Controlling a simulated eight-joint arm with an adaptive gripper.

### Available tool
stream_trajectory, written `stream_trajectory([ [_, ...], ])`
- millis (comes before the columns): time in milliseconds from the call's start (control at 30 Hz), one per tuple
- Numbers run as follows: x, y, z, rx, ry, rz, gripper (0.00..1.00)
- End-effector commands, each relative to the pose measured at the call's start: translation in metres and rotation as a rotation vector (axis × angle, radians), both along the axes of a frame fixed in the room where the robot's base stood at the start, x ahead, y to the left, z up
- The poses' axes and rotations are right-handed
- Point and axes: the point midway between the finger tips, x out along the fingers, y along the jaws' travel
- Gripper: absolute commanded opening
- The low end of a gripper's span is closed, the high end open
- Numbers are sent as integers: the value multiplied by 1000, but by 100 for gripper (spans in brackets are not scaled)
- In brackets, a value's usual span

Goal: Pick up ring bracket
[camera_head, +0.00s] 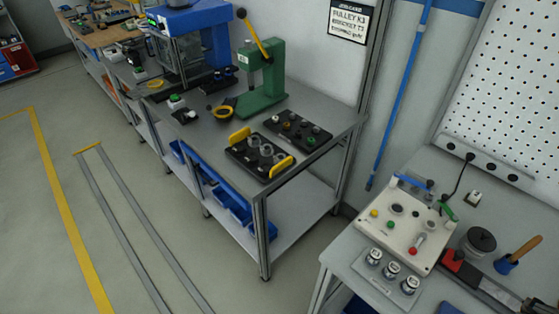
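No part is plainly marked as the ring bracket. A yellow-and-black ring-shaped part (222,112) lies on the grey workbench (215,135), just left of the green lever press (262,88). A second yellow ring-like part (155,84) lies farther back, in front of the blue machine (192,42). A black tray with yellow handles (240,157) near the bench's front corner holds grey round parts (266,150), too small to identify. My gripper is not in view.
A second black tray (297,131) with small parts stands beside the handled one. Blue bins (232,208) sit on the lower shelf. A right-hand bench carries a white control panel (407,228) and metal cups (391,270).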

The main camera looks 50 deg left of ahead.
Motion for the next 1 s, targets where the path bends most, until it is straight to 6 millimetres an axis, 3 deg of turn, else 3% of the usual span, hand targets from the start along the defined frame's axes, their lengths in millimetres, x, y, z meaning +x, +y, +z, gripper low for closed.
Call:
stream_trajectory([
  [367, 2, 2, 2, -1, 2, 7, 35],
  [567, 13, 12, 13, -9, 15, 39, 35],
  [1000, 66, 67, 52, -48, 81, 205, 35],
])
